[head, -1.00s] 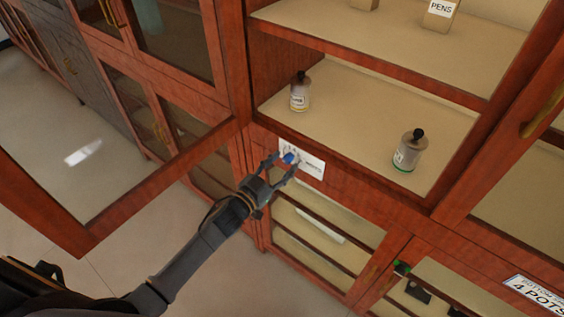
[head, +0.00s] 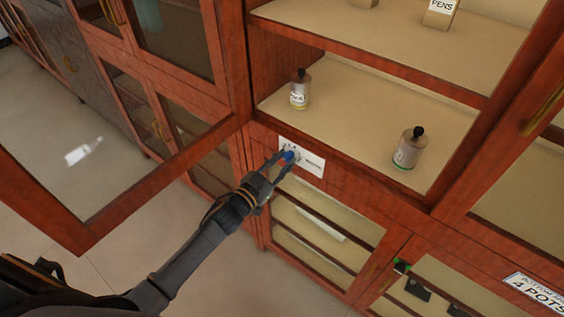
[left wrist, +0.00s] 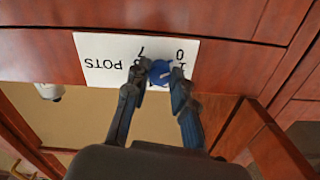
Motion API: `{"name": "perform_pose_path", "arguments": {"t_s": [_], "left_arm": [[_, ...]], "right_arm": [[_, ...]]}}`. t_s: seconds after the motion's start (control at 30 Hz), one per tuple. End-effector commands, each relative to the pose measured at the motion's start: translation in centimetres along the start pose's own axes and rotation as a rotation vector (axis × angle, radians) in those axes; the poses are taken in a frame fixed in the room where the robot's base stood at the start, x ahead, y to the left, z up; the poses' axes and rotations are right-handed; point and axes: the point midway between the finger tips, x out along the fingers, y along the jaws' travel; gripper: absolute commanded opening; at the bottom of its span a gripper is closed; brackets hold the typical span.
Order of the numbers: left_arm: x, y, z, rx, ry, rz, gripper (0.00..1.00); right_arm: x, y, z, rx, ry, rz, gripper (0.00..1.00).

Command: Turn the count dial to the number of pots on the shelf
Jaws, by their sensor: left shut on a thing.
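The blue count dial (head: 289,156) sits on a white plate (head: 311,165) on the cabinet rail below the open shelf. In the left wrist view the dial (left wrist: 162,73) and the plate (left wrist: 103,62) are upside down, with "POTS" and some digits readable; fingers hide others. A pale mark shows on the dial, but its setting is unclear. My left gripper (head: 279,163) is shut on the dial, one finger on each side. My right gripper is not in view.
An open glass door (head: 165,180) stands left of my left arm. An upper shelf holds a box marked "PENS" (head: 440,13). Glass-fronted compartments lie below the dial.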

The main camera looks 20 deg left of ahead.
Motion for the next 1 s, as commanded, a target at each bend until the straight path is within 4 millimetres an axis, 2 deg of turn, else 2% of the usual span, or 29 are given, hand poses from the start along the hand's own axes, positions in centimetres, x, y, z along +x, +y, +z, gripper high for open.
{"name": "perform_pose_path", "arguments": {"t_s": [0.27,1.0], "left_arm": [[0.0,0.0,0.1,0.198,0.0,0.0,0.0],[0.0,0.0,0.1,0.889,0.0,0.0,0.0]], "right_arm": [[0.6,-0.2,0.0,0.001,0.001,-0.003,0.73],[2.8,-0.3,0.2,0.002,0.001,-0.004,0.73]]}}
